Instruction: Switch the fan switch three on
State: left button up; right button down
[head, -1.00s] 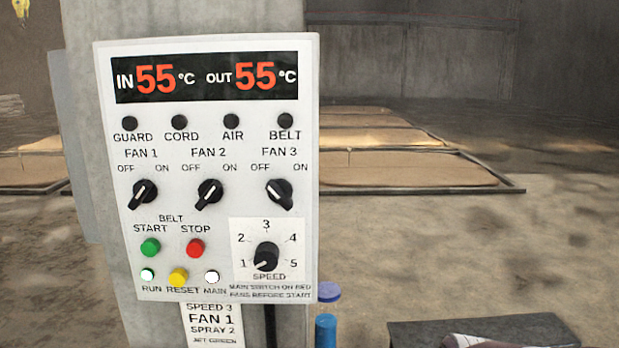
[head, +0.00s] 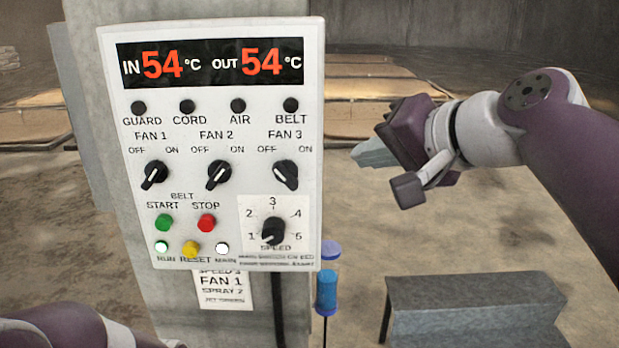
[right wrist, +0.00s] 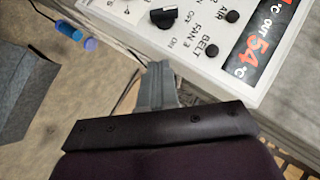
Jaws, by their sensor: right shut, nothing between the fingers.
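The fan 3 switch (head: 285,174) is a black rotary knob on the white control panel (head: 312,130) in the head view. Its bar slants from upper left, on the OFF side, to lower right. The knob also shows at the top of the right wrist view (right wrist: 163,17). My right gripper (head: 360,153) is shut and empty, to the right of the panel and apart from the knob. Its closed fingers show in the right wrist view (right wrist: 157,75), pointing toward the panel edge. A part of my left arm shows at lower left; its gripper is out of view.
The fan 1 knob (head: 155,174) and fan 2 knob (head: 218,174) slant toward ON. Start (head: 164,222) and stop (head: 206,223) buttons and a speed dial (head: 272,231) sit below. A blue bottle-like object (head: 326,291) and grey box (head: 475,300) stand lower right.

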aim_at(295, 181)
jog(key=p+x, duration=0.1)
jog(key=x, duration=0.2)
jog(key=p+x, duration=0.1)
jog(key=x, duration=0.3)
jog(key=s+a+p+x, duration=0.1)
jog(key=x, duration=0.3)
jog(key=shift+s+f, duration=0.1)
jog(key=shift+f, duration=0.25)
jog(key=shift+s+a+f, duration=0.1)
jog(key=shift+a+f, duration=0.35)
jog(key=shift+a, duration=0.05)
jog(key=shift+f, duration=0.1)
